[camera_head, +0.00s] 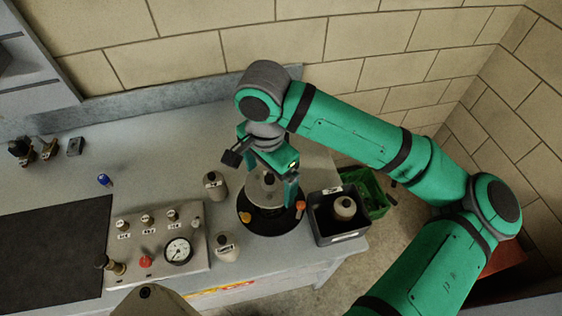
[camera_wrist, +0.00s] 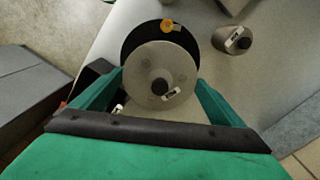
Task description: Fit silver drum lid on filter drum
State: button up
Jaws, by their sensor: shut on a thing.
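The silver drum lid (camera_head: 264,190) is a round grey disc with a black knob and a small tag. My gripper (camera_head: 271,184) is shut on it, with fingers at opposite sides of the disc; the lid also shows in the wrist view (camera_wrist: 160,68). The black filter drum (camera_head: 262,227) stands under the lid near the counter's front edge, with orange clips on its sides. In the wrist view the drum's dark rim (camera_wrist: 135,36) shows past the lid's upper edge, beside one orange clip (camera_wrist: 167,25). I cannot tell whether lid and drum touch.
A dark bin (camera_head: 338,238) holding a pale canister stands close right of the drum. Two grey bottles (camera_head: 215,186) (camera_head: 227,247) stand to its left. A gauge panel (camera_head: 158,245) lies farther left. A green crate (camera_head: 366,195) is beyond the counter's right edge.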

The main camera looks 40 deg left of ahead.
jog(key=shift+w+f, duration=0.4)
jog(key=shift+f, duration=0.45)
jog(key=shift+s+f, duration=0.25)
jog(key=shift+f, duration=0.25)
jog(key=shift+s+f, duration=0.25)
jog(key=shift+f, duration=0.2)
jog(key=shift+w+f, duration=0.1)
jog(key=shift+f, duration=0.05)
jog(key=shift+f, duration=0.75)
jog(key=shift+f, duration=1.25)
jog(key=shift+f, duration=0.35)
jog(key=o, duration=1)
